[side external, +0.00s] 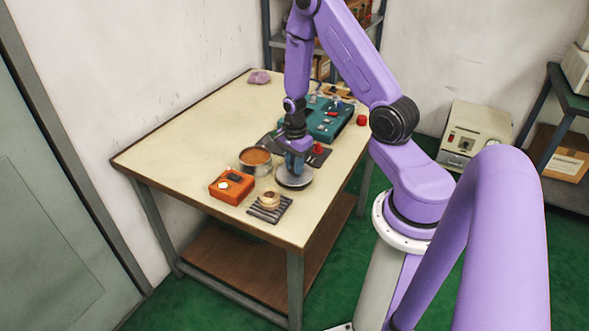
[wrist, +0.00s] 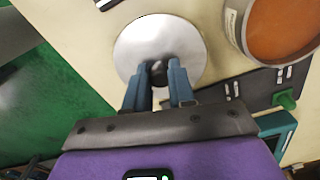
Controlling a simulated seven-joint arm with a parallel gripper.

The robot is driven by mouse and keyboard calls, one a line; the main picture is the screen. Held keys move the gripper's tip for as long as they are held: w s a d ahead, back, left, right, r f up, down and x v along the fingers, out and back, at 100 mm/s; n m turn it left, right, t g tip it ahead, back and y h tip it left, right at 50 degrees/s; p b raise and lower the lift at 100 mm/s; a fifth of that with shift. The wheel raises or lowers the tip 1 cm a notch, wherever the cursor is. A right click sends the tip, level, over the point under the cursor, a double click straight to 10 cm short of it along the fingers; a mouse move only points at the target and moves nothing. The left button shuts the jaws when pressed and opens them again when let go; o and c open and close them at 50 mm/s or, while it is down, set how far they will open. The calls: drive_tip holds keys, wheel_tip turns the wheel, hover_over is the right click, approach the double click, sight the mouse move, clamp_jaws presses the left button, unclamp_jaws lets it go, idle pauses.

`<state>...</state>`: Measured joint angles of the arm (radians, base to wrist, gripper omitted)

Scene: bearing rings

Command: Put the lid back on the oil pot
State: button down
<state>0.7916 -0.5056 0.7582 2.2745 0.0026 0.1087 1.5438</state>
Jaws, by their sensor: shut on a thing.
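The lid is a round grey metal disc (wrist: 139,42) with a dark knob (wrist: 158,72) at its middle. In the side view the lid (side external: 295,183) is at the table's near right part, at or just above the surface; I cannot tell if it touches. My gripper (wrist: 157,76) points down with its blue fingers closed on the knob; it also shows in the side view (side external: 297,168). The oil pot (side external: 256,168) is an open metal pot with orange-brown oil inside, just left of the lid. In the wrist view the pot (wrist: 238,30) is at the upper right, apart from the lid.
An orange box (side external: 231,187) and a ribbed dark block with pale rings (side external: 269,203) stand nearer the front edge. A teal case (side external: 329,120) and a dark plate with a red part (side external: 318,155) lie behind my gripper.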

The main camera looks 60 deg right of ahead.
wheel_tip(320, 180, up, 7)
drive_tip(key=shift+w+r, duration=0.1)
drive_tip(key=shift+r, duration=0.05)
drive_tip(key=w+f, duration=0.1)
drive_tip(key=w, duration=1.3)
drive_tip(key=shift+f, duration=0.35)
drive_tip(key=shift+f, duration=1.75)
idle(2.3)
drive_tip(key=c, duration=0.9)
unclamp_jaws()
drive_tip(key=shift+o, duration=0.2)
